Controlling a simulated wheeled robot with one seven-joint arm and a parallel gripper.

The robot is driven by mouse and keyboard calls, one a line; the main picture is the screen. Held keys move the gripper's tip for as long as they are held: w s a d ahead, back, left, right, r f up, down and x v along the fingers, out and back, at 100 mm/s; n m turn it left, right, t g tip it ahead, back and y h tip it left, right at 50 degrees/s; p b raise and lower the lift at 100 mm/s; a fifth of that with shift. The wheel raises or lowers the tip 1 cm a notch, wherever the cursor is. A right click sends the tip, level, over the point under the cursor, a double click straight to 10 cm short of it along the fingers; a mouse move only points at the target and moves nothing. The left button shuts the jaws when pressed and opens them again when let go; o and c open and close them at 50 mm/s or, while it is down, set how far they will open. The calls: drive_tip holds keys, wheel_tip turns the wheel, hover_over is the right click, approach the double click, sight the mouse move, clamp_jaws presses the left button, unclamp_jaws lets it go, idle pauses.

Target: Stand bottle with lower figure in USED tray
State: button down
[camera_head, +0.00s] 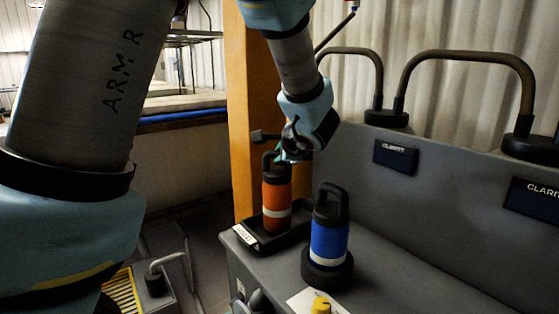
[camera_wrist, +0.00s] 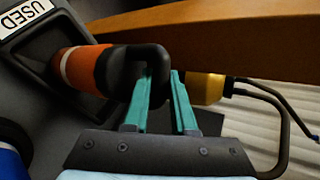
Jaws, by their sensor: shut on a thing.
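An orange bottle (camera_head: 277,203) with a white band and a black handle stands upright in or just above the black USED tray (camera_head: 262,245); I cannot tell whether its base touches. My gripper (camera_head: 293,150) is shut on its black handle from above. The wrist view shows my green fingers (camera_wrist: 165,95) at the handle of the orange bottle (camera_wrist: 82,69), with the USED tray (camera_wrist: 52,30) beneath. A blue bottle (camera_head: 329,240) with a black handle stands upright on a round black base (camera_head: 327,272), right of the tray. No figure is readable on either bottle.
A yellow knob (camera_head: 321,305) and a white sheet lie at the bench's front. Grey bench (camera_head: 400,285) is clear to the right. Dark panels (camera_head: 396,157) and curved pipes (camera_head: 460,55) line the back. An orange post (camera_head: 250,100) rises behind the tray.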

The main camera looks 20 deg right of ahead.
drive_tip(key=shift+f, duration=0.6)
drive_tip(key=c, duration=0.7)
unclamp_jaws()
